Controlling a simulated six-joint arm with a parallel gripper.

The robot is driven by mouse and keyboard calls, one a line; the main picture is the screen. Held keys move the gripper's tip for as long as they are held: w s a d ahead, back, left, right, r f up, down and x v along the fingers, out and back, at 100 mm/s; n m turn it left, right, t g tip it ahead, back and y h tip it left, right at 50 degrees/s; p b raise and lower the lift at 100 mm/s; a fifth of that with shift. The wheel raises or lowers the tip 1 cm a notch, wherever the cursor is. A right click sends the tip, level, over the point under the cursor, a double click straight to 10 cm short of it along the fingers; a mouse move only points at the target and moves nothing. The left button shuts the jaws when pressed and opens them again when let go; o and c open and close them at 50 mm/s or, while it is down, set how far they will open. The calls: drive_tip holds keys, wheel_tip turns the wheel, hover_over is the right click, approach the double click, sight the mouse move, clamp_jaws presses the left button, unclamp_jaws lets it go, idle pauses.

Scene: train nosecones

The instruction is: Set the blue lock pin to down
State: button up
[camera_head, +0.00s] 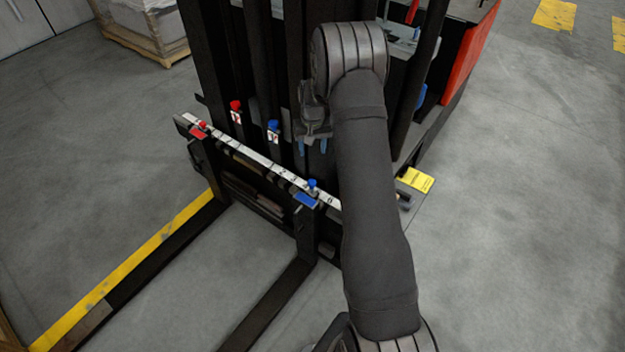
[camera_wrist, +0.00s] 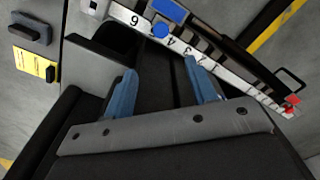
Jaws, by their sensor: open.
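The blue lock pin (camera_head: 312,184) has a round knob on top of the white numbered rail (camera_head: 262,161), beside a blue plate (camera_head: 305,200) on the right fork. In the wrist view the blue lock pin (camera_wrist: 160,30) lies between the numbers 4 and 6, near the top. I cannot tell whether it is raised or lowered. My gripper (camera_head: 312,146) is behind the rail in the head view, apart from the pin. In the wrist view my gripper (camera_wrist: 160,66) has its blue fingers spread and empty, with the pin beyond the fingertips.
A red pin (camera_head: 203,125) with a red plate sits at the rail's left end. Red-topped (camera_head: 236,104) and blue-topped (camera_head: 273,125) parts with white labels stand behind the rail. Dark mast columns surround my gripper. A yellow label (camera_head: 416,179) lies at right.

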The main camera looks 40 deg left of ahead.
sight(313, 182)
wheel_tip(313, 182, down, 16)
drive_tip(key=shift+f, duration=0.1)
drive_tip(key=shift+c, duration=0.4)
clamp_jaws()
